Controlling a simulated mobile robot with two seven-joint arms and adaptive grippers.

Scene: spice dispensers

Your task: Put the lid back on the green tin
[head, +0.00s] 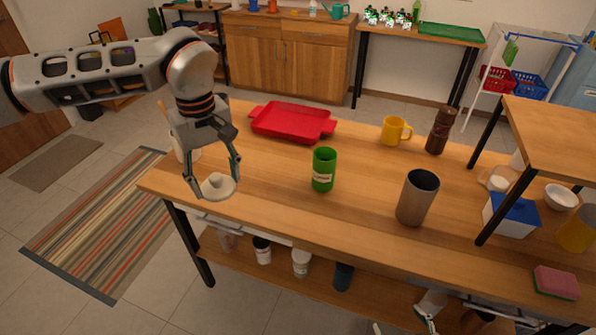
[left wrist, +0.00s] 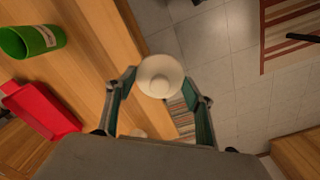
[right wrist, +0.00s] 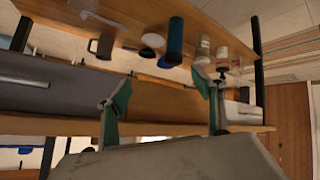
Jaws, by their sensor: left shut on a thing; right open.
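The green tin (head: 324,170) stands upright and open-topped, with a pale label, near the middle of the wooden table; it also shows in the left wrist view (left wrist: 32,40). The cream lid (head: 219,184) with a round knob is held by my left gripper (head: 217,186), to the left of the tin by the table's front-left edge. In the left wrist view the lid (left wrist: 160,76) sits between the fingertips. My right gripper (right wrist: 163,82) is open and empty, low by the under-table shelf.
A red tray (head: 293,121) lies behind the tin. A steel tumbler (head: 418,198) stands to its right, with a yellow mug (head: 396,131) and a brown pepper mill (head: 440,131) further back. Table space between the lid and the tin is clear. Several jars stand on the lower shelf.

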